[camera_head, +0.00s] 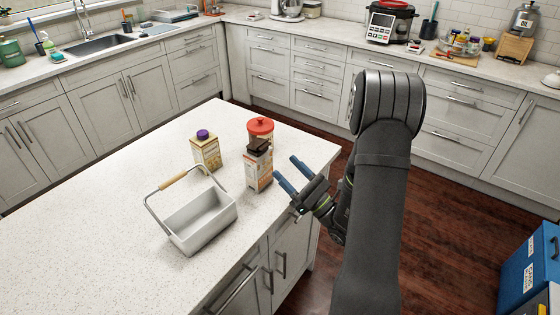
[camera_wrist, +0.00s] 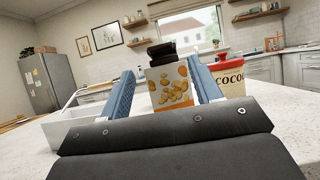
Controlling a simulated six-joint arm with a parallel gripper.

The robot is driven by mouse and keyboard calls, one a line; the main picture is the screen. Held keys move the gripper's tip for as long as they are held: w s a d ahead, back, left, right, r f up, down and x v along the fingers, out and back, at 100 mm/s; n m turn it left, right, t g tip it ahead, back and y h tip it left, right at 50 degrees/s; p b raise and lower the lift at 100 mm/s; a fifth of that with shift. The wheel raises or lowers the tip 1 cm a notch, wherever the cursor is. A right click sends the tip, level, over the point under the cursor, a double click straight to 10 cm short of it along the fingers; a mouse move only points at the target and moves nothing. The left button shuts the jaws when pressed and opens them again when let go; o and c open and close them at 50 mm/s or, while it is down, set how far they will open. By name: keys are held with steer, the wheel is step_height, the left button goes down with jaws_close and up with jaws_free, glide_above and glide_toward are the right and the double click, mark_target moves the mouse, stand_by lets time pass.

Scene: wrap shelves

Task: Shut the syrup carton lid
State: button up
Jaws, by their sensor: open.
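A white carton (camera_head: 258,170) with orange bands and a dark brown lid (camera_head: 259,146) stands upright near the counter's right edge. The wrist view shows this carton (camera_wrist: 170,88) between my fingers but farther away, its dark lid (camera_wrist: 162,52) seeming partly raised. I cannot read its label, so I cannot tell whether it is the syrup carton. A second, beige carton (camera_head: 207,154) with a purple cap stands to its left. My gripper (camera_head: 285,167) is open and empty just right of the brown-lidded carton, its blue fingers pointing at it.
A red-lidded cocoa canister (camera_head: 261,128) stands close behind the brown-lidded carton; the wrist view shows it at right (camera_wrist: 225,78). A white caddy (camera_head: 203,222) with a raised wooden handle stands front left. The counter's left part (camera_head: 90,235) is clear.

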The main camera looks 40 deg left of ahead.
steer(key=shift+d+f, duration=0.2)
steer(key=shift+d, duration=0.2)
